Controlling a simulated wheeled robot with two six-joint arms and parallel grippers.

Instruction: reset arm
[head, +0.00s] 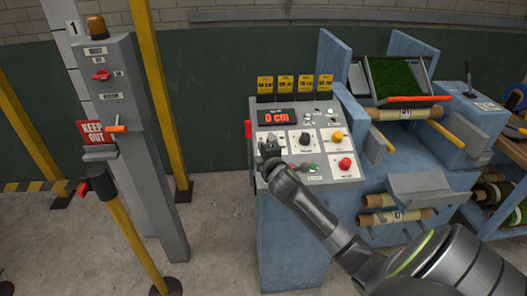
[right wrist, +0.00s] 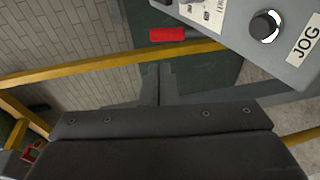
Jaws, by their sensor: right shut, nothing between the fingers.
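My right arm reaches in from the lower right in the head view. Its gripper (head: 268,150) is over the left side of the control panel (head: 320,112), in front of the panel's lower left controls, and hides part of them. In the right wrist view its two fingers (right wrist: 158,85) are together with nothing between them. The panel also shows at the upper right of that view (right wrist: 235,18), with a black knob (right wrist: 265,26) and a JOG label, apart from the fingertips. My left gripper is not in view.
The panel's display (head: 276,117) reads 0 cm. A red emergency-style button (head: 345,163) and a yellow one (head: 337,135) are on it. A grey post (head: 135,130) and yellow poles stand left. A blue machine with a turf tray (head: 395,78) stands right.

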